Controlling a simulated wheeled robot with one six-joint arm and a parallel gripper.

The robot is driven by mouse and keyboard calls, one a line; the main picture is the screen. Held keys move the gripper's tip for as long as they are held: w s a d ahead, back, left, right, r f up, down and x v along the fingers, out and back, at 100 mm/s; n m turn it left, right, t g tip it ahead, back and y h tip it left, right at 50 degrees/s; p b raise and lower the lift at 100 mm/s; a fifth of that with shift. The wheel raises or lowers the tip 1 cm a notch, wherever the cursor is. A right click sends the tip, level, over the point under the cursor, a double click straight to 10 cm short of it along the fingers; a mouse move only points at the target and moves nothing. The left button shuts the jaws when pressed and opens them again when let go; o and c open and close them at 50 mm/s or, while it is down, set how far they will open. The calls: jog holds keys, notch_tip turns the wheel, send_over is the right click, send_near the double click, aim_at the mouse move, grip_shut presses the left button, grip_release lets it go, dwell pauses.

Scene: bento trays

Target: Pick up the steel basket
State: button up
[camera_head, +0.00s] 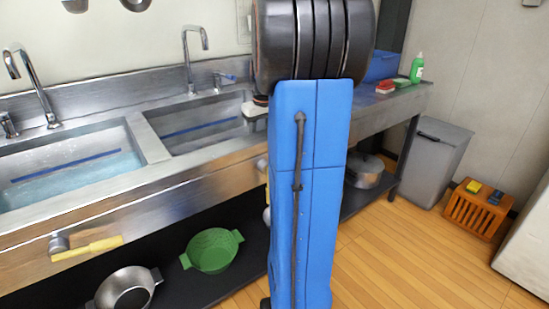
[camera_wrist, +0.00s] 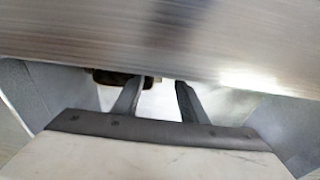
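A round steel vessel with two side handles (camera_head: 127,289), which looks like the steel basket, sits on the dark lower shelf at the bottom left of the head view. Its lower edge is cut off by the frame. In the wrist view my gripper (camera_wrist: 160,84) has its two fingers apart, with nothing held between them. A brushed steel surface (camera_wrist: 200,40) fills the top of that view, close to the fingertips. A small dark brown item shows beside the left fingertip. I cannot make out the basket in the wrist view. In the head view my arm hides much of the middle.
A green colander (camera_head: 212,250) sits right of the steel vessel on the shelf (camera_head: 205,288). A lidded pot (camera_head: 365,172) stands farther right. The sink counter (camera_head: 200,168) overhangs the shelf; a yellow-handled tool (camera_head: 88,249) sticks out at its front.

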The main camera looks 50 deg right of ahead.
jog(key=shift+w+d+f, duration=0.1)
jog(key=shift+w+f, duration=0.05)
jog(key=shift+f, duration=1.1)
jog(key=shift+w+d+f, duration=0.1)
jog(key=shift+w+f, duration=0.1)
jog(key=shift+f, duration=1.05)
jog(key=shift+w+d+f, duration=0.1)
jog(key=shift+w+f, duration=0.05)
jog(key=shift+f, duration=1.1)
grip_shut()
